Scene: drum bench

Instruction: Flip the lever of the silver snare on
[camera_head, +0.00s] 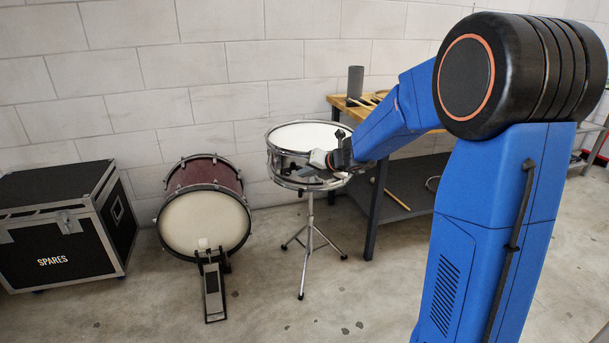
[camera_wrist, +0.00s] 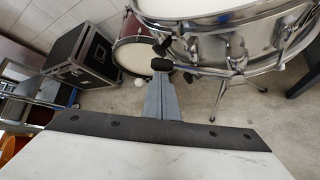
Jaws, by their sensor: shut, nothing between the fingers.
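The silver snare (camera_head: 283,165) stands on a tripod stand, its white head facing up. It fills the upper right of the wrist view (camera_wrist: 240,50), with its chrome shell and lugs close to my fingers. My gripper (camera_head: 304,172) is at the front of the snare's shell. In the wrist view my gripper (camera_wrist: 161,65) is shut and empty, with dark fingertips close together. A small dark part (camera_wrist: 164,44) shows just beyond the fingertips at the shell's left side; I cannot tell if it is the lever or if they touch. The lever's position is unclear.
A dark red bass drum (camera_head: 203,207) with a pedal (camera_head: 212,289) stands left of the snare. A black SPARES case (camera_head: 62,225) is farther left. A workbench (camera_head: 372,190) with a grey speaker (camera_head: 355,82) is behind and right. Floor in front is clear.

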